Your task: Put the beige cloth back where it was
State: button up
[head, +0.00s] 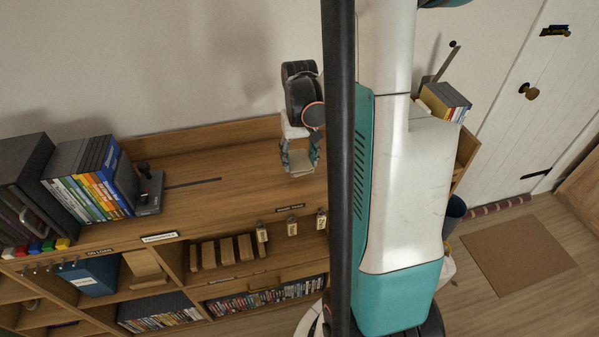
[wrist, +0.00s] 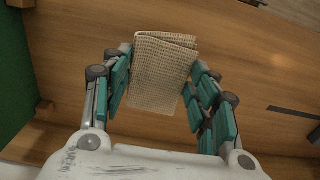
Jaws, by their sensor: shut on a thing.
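The beige cloth (wrist: 160,75) is a folded, woven-looking piece between the fingers of my gripper (wrist: 162,82) in the wrist view. My gripper is shut on it, with teal finger pads at both its sides. In the head view my gripper (head: 299,160) is over the right part of the wooden shelf top (head: 235,165), and the cloth (head: 298,160) shows small between the fingers. I cannot tell whether the cloth touches the wood.
DVD cases (head: 88,185) and a dark joystick-like device (head: 149,190) stand on the left of the top. More cases (head: 445,102) stand at its right end. The middle of the top is mostly clear.

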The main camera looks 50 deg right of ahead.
aim_at(300, 168)
jog(key=shift+f+b, duration=0.5)
jog(key=shift+f, duration=1.95)
jog(key=shift+c, duration=0.4)
jog(key=o, duration=1)
jog(key=shift+r, duration=0.15)
notch_tip(300, 168, up, 12)
jog(key=p, duration=0.3)
